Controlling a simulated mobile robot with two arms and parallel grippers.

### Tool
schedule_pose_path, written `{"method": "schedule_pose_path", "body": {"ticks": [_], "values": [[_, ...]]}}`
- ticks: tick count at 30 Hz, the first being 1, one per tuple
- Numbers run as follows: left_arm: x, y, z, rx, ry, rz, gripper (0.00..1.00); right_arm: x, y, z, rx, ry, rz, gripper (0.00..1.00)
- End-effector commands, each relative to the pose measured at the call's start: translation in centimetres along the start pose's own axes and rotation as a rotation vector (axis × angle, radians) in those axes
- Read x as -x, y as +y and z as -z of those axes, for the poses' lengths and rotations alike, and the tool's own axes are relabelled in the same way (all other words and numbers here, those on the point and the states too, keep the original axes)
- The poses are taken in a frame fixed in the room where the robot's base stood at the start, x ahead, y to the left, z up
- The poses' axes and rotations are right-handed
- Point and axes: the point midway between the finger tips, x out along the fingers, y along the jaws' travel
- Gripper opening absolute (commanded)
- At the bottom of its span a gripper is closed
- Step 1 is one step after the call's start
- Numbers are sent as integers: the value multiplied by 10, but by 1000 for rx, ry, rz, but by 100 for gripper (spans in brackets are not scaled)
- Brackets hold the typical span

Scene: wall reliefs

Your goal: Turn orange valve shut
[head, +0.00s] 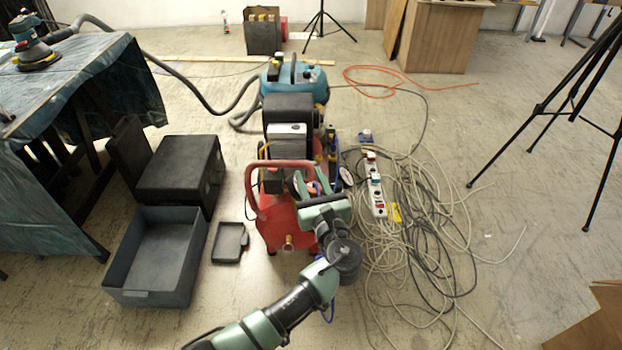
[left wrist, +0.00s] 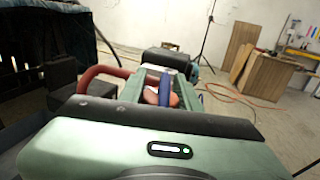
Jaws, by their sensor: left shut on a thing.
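A red compressor tank (head: 285,222) with a curved red handle (head: 252,190) stands on the floor in the middle of the head view. My left gripper (head: 310,184) reaches over its right side, with green fingers pointing away from me. The fingers are shut on the orange valve (head: 311,188), which shows only as a small patch between them. In the left wrist view the orange valve (left wrist: 163,97) sits between the two green fingers (left wrist: 158,90), partly hidden by the gripper body. The valve's exact angle cannot be told. My right gripper is not in view.
A pressure gauge (head: 346,176) and blue hose are close to the gripper's right. Tangled cables (head: 430,220) and a power strip (head: 376,195) lie to the right. An open grey crate (head: 121,262) and black case (head: 180,168) stand left. A tripod (head: 540,108) stands far right.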

Motion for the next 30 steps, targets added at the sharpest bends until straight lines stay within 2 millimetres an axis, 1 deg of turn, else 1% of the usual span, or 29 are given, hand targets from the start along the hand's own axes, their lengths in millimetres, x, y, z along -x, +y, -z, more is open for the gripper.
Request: {"method": "schedule_pose_path", "body": {"ticks": [9, 10, 11, 12, 20, 23, 25, 26, 27, 30], "values": [[0, 0, 0, -1, 0, -1, 0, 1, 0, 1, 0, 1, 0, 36], [0, 0, 0, -1, 0, -1, 41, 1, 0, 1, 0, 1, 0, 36], [0, 0, 0, -1, 0, -1, 50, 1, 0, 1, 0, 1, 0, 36], [0, 0, 0, -1, -1, -1, 56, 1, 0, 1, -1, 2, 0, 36], [0, 0, 0, -1, -1, 0, 56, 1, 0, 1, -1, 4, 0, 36], [4, 0, 0, -1, 0, 1, 56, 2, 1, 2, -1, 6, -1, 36], [11, 0, 0, -1, 1, 2, 56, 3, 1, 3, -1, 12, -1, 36], [15, 0, 0, -1, 1, 2, 56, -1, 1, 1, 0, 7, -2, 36], [22, 0, 0, -1, 1, 2, 56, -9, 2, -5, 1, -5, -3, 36], [40, 0, 0, -1, 3, 2, 56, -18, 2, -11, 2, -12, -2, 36]]}}
